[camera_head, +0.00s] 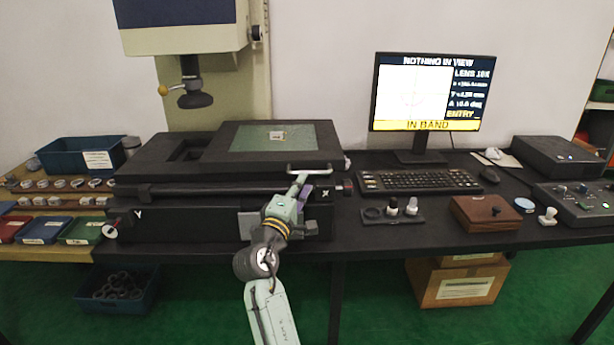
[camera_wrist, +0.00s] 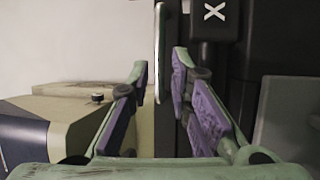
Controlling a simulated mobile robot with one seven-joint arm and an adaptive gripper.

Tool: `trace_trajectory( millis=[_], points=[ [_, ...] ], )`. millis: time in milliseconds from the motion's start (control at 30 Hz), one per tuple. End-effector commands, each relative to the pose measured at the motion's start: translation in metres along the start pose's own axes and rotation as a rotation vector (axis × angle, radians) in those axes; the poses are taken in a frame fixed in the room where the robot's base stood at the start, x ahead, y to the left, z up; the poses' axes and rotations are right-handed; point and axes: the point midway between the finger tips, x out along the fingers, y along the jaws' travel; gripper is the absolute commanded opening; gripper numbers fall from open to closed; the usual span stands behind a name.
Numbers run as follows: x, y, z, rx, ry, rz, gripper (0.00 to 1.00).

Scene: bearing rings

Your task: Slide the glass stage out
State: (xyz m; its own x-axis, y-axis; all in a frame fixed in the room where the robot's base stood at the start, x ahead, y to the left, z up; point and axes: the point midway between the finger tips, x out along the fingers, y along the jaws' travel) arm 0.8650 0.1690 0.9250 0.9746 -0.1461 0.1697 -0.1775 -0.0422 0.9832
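The glass stage (camera_head: 240,143) is a greenish glass plate in a black frame on top of the black measuring machine (camera_head: 180,220). A small pale piece (camera_head: 277,135) lies on the glass. A pale bar handle (camera_head: 322,171) sticks out at the stage's front right; its bar also shows in the wrist view (camera_wrist: 160,50). My gripper (camera_head: 301,180) is at the left part of this handle. In the wrist view my gripper (camera_wrist: 158,85) is open, its purple pads apart, with the bar end between or just beyond the fingertips. I cannot tell whether they touch.
The optical head (camera_head: 195,98) hangs above the stage's left side. An X knob block (camera_wrist: 214,20) is close to my right finger in the wrist view. A keyboard (camera_head: 420,181), lens rack (camera_head: 392,212) and wooden box (camera_head: 487,212) stand to the right. The space in front of the bench is open.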

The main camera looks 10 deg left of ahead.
Motion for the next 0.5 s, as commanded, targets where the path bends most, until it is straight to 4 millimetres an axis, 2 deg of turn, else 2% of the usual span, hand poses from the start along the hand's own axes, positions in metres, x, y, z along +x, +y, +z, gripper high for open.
trace_trajectory(
  millis=[33,200,333,500],
  points=[
    [-0.012,-0.001,0.0,0.001,0.002,-0.001,0.19],
    [-0.043,-0.001,0.0,0.001,0.001,-0.001,0.19],
    [-0.056,0.0,0.001,0.0,-0.001,-0.001,0.19],
    [-0.062,0.0,0.001,0.0,-0.002,0.0,0.19]
  ],
)
